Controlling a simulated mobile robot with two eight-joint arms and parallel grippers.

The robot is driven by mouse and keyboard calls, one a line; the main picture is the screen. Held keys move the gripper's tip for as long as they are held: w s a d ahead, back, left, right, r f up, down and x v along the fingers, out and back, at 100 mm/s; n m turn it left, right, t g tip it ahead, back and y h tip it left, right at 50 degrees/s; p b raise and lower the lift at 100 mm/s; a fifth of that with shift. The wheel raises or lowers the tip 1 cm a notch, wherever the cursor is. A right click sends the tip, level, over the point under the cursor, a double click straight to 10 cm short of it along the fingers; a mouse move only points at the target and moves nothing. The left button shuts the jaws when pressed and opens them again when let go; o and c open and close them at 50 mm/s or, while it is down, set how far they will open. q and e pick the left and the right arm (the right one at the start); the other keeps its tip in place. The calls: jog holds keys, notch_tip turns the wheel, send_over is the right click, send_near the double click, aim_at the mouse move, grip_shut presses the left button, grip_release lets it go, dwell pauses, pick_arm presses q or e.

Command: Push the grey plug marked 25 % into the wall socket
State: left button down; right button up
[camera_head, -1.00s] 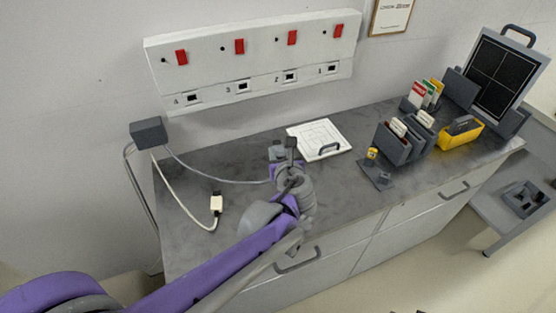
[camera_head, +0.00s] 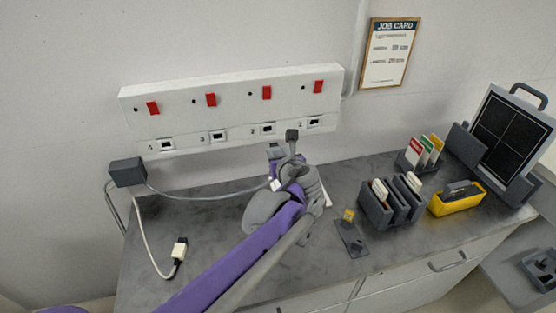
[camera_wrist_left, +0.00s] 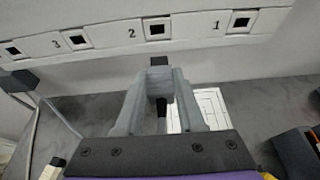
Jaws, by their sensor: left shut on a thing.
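My left gripper (camera_head: 275,150) is in front of the wall and just below the socket strip (camera_head: 235,105). In the left wrist view its fingers (camera_wrist_left: 160,90) are shut on the grey plug (camera_wrist_left: 160,80), whose dark tip (camera_wrist_left: 158,61) points towards the wall. No marking on it can be read. Socket 2 (camera_head: 268,129) is just above the gripper; it also shows in the left wrist view (camera_wrist_left: 157,30), above the plug and apart from it. Socket 1 (camera_head: 314,122) is to the right, socket 3 (camera_head: 218,136) to the left. My right gripper is not in view.
A dark box (camera_head: 127,172) at the left feeds a grey cable to my gripper and a white cable to a white plug (camera_head: 180,248) on the counter. A white board (camera_wrist_left: 208,108) lies behind the gripper. Card holders (camera_head: 388,205) and a yellow tray (camera_head: 456,200) stand right.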

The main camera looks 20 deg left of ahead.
aim_at(278, 155)
pick_arm(q)
jog(key=shift+w+r, duration=0.2)
jog(key=shift+r, duration=0.05)
jog(key=shift+w+a, duration=0.55)
jog(key=shift+a, duration=0.15)
jog(key=shift+w+a, duration=0.55)
jog(key=shift+w, duration=0.3)
jog(key=shift+w+a, duration=0.55)
jog(key=shift+w, duration=0.25)
jog(key=shift+w+a, duration=1.05)
jog(key=shift+w, duration=0.25)
dwell(0.3)
jog(key=shift+c, duration=2.2)
grip_release()
jog(key=b+v, duration=0.1)
jog(key=v, duration=0.9)
jog(key=shift+s+d+r, duration=0.1)
jog(key=shift+s+d, duration=0.15)
jog(key=shift+d, duration=0.05)
